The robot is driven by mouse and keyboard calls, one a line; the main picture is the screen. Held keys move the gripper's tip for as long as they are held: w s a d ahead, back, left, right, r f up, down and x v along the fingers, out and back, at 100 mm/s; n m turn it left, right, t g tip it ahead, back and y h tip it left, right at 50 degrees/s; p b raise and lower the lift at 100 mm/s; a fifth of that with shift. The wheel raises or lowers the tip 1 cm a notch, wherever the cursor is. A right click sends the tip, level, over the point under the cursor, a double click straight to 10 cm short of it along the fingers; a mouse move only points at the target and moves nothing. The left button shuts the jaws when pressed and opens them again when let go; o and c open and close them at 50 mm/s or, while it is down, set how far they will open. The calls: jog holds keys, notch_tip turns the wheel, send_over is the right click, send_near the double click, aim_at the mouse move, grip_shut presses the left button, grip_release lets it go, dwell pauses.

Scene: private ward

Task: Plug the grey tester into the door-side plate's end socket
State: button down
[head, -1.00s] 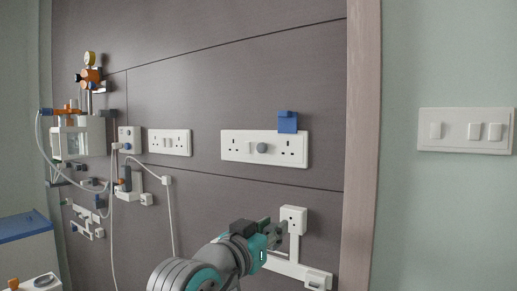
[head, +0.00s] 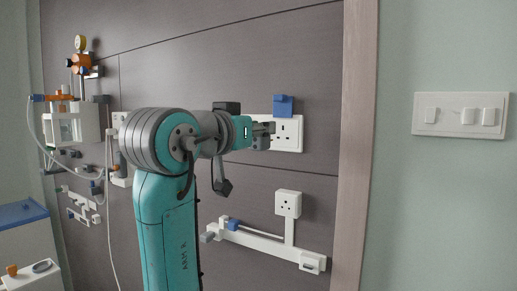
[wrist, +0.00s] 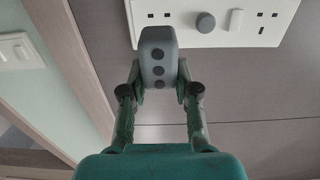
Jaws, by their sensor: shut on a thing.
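My gripper (wrist: 160,80) is shut on the grey tester (wrist: 158,48), a rounded block with several dark dots on the face toward the wrist camera. In the wrist view the tester overlaps the lower left edge of a wide white socket plate (wrist: 222,38). I cannot tell whether the two touch. In the head view my gripper (head: 264,136) is in front of that plate (head: 296,146), the one nearest the wooden post. The plate's right-end socket shows just right of the fingers. My arm hides the plate's left part. The tester is hard to make out there.
A blue box (head: 284,105) sits at the plate's top edge. A small white socket (head: 288,204) with trunking (head: 262,243) is below. The wooden post (head: 354,150) and a switch plate (head: 460,115) are to the right. Tubing and fittings fill the left.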

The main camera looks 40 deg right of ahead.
aim_at(283, 124)
jog(key=shift+r, duration=0.1)
dwell(0.3)
jog(key=shift+x, duration=2.8)
jog(key=shift+x, duration=1.45)
jog(key=c, duration=0.8)
grip_release()
jog(key=shift+d, duration=0.1)
jog(key=v, duration=1.6)
jog(key=shift+w, duration=0.1)
